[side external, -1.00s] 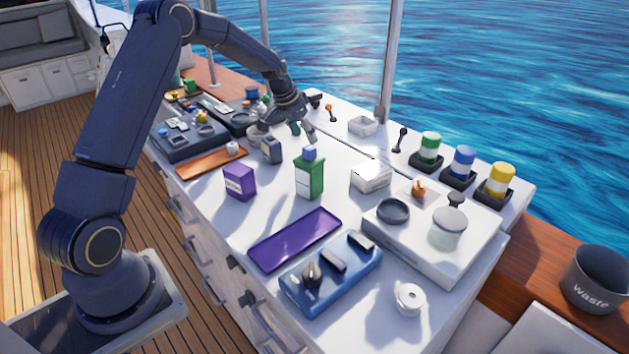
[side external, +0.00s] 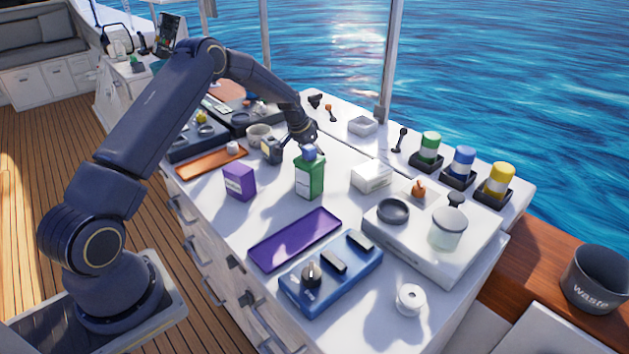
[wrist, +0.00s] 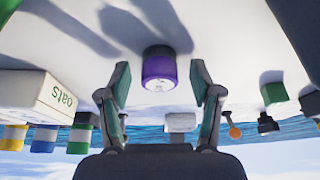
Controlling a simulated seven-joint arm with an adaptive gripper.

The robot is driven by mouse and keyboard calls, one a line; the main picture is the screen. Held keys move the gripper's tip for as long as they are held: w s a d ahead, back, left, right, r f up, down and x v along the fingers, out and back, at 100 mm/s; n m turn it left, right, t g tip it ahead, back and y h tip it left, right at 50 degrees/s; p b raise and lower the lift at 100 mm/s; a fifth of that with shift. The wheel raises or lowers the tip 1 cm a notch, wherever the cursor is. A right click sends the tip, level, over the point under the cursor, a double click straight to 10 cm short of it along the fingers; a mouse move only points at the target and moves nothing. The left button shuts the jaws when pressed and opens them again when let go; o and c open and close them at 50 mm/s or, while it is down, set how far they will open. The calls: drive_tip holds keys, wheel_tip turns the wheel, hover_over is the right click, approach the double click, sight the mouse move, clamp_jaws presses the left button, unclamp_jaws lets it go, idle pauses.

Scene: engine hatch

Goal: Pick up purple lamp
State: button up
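The purple lamp (wrist: 159,69), a short cylinder with a purple band and a pale end, shows in the wrist view between my fingertips, with a gap on each side. My gripper (wrist: 160,84) is open, one finger to the left and one to the right of the lamp. I cannot tell how far the lamp reaches between the fingers. The lamp does not show in the side view.
A white box marked oats (wrist: 52,95) stands left in the wrist view. A purple box (side external: 239,181), purple tray (side external: 294,240) and blue panel (side external: 331,272) lie nearer the side camera. Green, blue (side external: 463,164) and yellow lamps stand in holders at right.

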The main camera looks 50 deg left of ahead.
drive_tip(key=c, duration=1.1)
drive_tip(key=shift+r, duration=0.1)
